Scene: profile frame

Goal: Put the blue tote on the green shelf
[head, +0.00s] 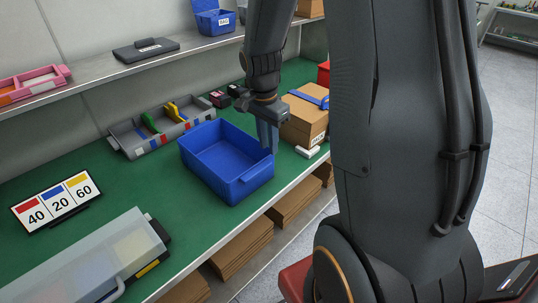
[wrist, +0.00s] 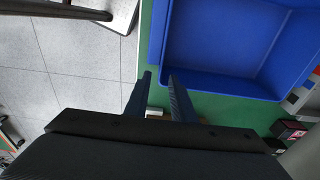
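The blue tote (head: 224,163) is an empty open box standing upright on the green shelf (head: 125,185), near its front edge. In the wrist view the tote (wrist: 225,40) fills the upper right, with green surface along its edge. My gripper (head: 267,140) points down at the tote's right corner. In the wrist view its two fingers (wrist: 160,77) are apart, with a narrow gap between them, close to the tote's corner. I cannot tell whether they straddle the wall or touch it.
A grey tray (head: 165,125) of coloured items stands behind the tote, a cardboard box (head: 304,117) to its right. A number sign (head: 57,201) and a translucent-lidded case (head: 100,262) are at left. A grey upper shelf (head: 120,72) holds a smaller blue bin (head: 215,22).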

